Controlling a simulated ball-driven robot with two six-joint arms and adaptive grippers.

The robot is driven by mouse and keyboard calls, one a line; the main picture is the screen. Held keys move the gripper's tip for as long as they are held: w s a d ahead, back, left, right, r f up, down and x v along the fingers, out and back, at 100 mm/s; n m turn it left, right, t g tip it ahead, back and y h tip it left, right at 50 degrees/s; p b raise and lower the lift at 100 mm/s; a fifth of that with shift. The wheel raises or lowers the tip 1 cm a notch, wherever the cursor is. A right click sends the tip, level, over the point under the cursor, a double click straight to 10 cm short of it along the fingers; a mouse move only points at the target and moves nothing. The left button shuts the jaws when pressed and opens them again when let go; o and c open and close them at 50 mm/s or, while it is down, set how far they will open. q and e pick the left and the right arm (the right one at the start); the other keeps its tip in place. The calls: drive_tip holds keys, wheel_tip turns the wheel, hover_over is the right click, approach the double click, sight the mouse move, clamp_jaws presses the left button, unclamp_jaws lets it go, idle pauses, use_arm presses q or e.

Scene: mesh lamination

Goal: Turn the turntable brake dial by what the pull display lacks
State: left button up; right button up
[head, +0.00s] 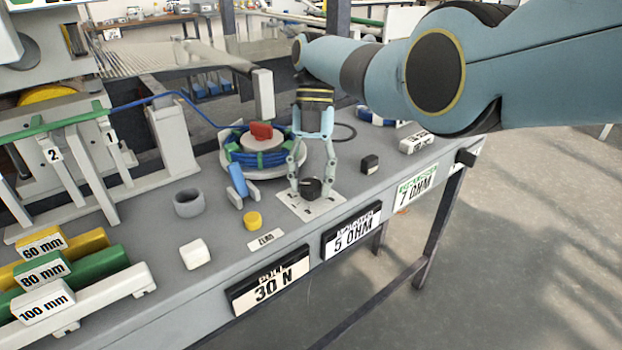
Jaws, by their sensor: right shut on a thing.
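The brake dial, a small black knob (311,190), sits on a white plate (293,204) in front of the turntable. My right gripper (310,187) reaches down from above, its fingers shut around the black knob. My left gripper is not in view.
On the bench stand a grey ring (188,203), a white block (195,254), a yellow cap (253,221), a blue lever (238,179) and a small black block (370,164). Rollers tagged 60, 80 and 100 mm lie at left. Floor is clear at right.

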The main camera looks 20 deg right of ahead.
drive_tip(key=o, duration=1.1)
drive_tip(key=shift+w+r, duration=0.15)
drive_tip(key=shift+r, duration=0.05)
drive_tip(key=v, duration=0.7)
